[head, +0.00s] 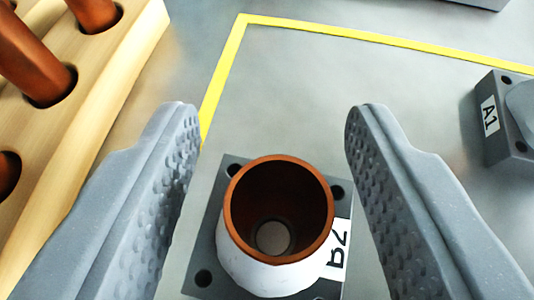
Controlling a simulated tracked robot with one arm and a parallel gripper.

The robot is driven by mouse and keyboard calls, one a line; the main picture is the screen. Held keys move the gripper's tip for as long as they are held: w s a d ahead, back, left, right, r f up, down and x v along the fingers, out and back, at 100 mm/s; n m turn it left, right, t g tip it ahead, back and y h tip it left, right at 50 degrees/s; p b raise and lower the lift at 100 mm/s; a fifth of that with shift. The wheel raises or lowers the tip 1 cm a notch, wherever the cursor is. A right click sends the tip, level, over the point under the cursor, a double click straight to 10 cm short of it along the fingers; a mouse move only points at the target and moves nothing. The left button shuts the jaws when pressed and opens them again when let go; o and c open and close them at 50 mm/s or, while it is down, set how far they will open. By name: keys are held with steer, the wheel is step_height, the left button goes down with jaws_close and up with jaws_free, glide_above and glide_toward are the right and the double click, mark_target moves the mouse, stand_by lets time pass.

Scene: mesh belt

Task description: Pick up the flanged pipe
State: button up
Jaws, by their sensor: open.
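The flanged pipe appears to be the upright hollow piece (275,280) in the lower middle of the head view. It has a copper-brown rim and bore and a white outer body. It stands on a dark grey square plate (206,252) with corner holes and a white label on its right side. I look down into its open mouth. My gripper (272,125) is open, with one grey dimpled finger to the left of the pipe and one to the right. Neither finger visibly touches it. The pipe's lower part is hidden.
A wooden rack (125,75) with copper-brown rods in holes stands at the upper left, close to my left finger. A grey block labelled A1 (508,140) sits at the right edge. Yellow tape (350,34) marks the grey surface. The area beyond the pipe is clear.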

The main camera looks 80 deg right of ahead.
steer(key=shift+w+d+f, duration=0.1)
steer(key=shift+d+f, duration=0.15)
steer(key=shift+d, duration=0.15)
jaws_close()
steer(key=shift+r, duration=0.1)
